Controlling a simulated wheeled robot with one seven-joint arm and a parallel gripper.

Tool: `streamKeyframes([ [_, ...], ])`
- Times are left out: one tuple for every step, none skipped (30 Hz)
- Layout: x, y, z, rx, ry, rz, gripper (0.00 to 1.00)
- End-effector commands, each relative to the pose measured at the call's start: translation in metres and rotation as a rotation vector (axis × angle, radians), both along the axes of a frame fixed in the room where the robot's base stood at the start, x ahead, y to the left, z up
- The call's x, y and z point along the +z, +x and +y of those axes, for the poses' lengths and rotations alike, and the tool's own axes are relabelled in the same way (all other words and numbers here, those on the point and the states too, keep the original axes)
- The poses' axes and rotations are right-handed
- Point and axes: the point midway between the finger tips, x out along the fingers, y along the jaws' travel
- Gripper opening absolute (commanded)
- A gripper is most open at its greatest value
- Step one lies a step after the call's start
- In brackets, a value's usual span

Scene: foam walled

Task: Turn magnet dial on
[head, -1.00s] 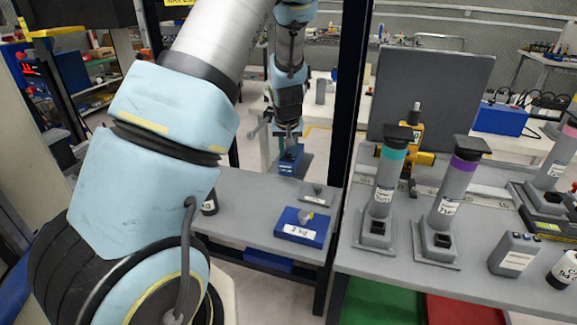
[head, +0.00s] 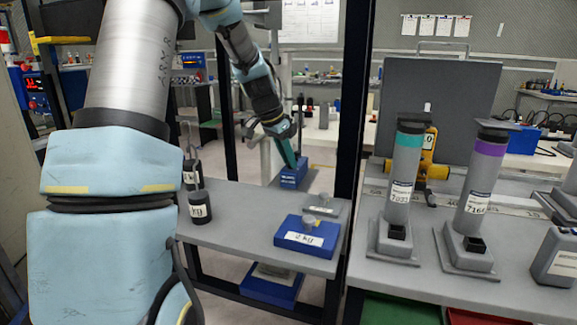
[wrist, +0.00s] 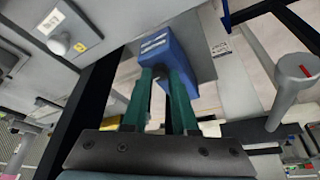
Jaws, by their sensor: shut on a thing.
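My gripper (head: 290,160) reaches down at the far end of the grey bench, behind the weights. Its two teal fingers show in the wrist view (wrist: 166,78), shut on a blue block (wrist: 170,52) with white labels. The same blue block (head: 293,174) shows in the head view at the fingertips, over a grey plate at the bench's far edge. I cannot make out a dial on the block. The fingers hide part of its near side.
A blue 2 kg weight (head: 305,237) and a smaller grey knobbed plate (head: 320,207) sit on the bench (head: 245,215). Dark weights (head: 199,205) stand at left. A dark frame post (head: 354,110) rises beside it. Grey tubes (head: 402,180) stand on the right bench.

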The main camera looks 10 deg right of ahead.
Motion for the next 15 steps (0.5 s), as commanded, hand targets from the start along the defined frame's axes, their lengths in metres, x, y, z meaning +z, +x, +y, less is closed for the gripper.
streamKeyframes([
  [-0.0025, 0.0008, 0.0018, -0.026, 0.0, 0.002, 0.0],
  [-0.0021, 0.0012, 0.0018, -0.044, 0.0, 0.002, 0.0],
  [-0.0019, 0.001, 0.0016, -0.067, 0.0, 0.002, 0.0],
  [-0.0019, 0.001, 0.0017, -0.083, 0.001, 0.002, 0.0],
  [-0.0019, 0.0011, 0.002, -0.096, 0.001, 0.002, 0.0],
  [-0.0019, 0.0014, 0.002, -0.113, 0.001, 0.002, 0.0],
  [-0.0019, 0.0012, 0.0018, -0.125, 0.002, 0.003, 0.0],
  [-0.0019, 0.0012, 0.0016, -0.136, 0.002, 0.003, 0.0],
  [-0.0017, 0.0014, 0.0016, -0.148, 0.002, 0.003, 0.0],
  [-0.0018, 0.0015, 0.0017, -0.156, 0.002, 0.003, 0.0],
  [-0.0018, 0.0017, 0.0018, -0.162, 0.002, 0.003, 0.0],
  [-0.0018, 0.0016, 0.0019, -0.17, 0.002, 0.003, 0.0],
  [-0.0019, 0.0016, 0.002, -0.175, 0.002, 0.003, 0.0],
  [-0.0019, 0.0015, 0.0019, -0.18, 0.002, 0.003, 0.0],
  [-0.0019, 0.0014, 0.0019, -0.184, 0.002, 0.004, 0.0],
])
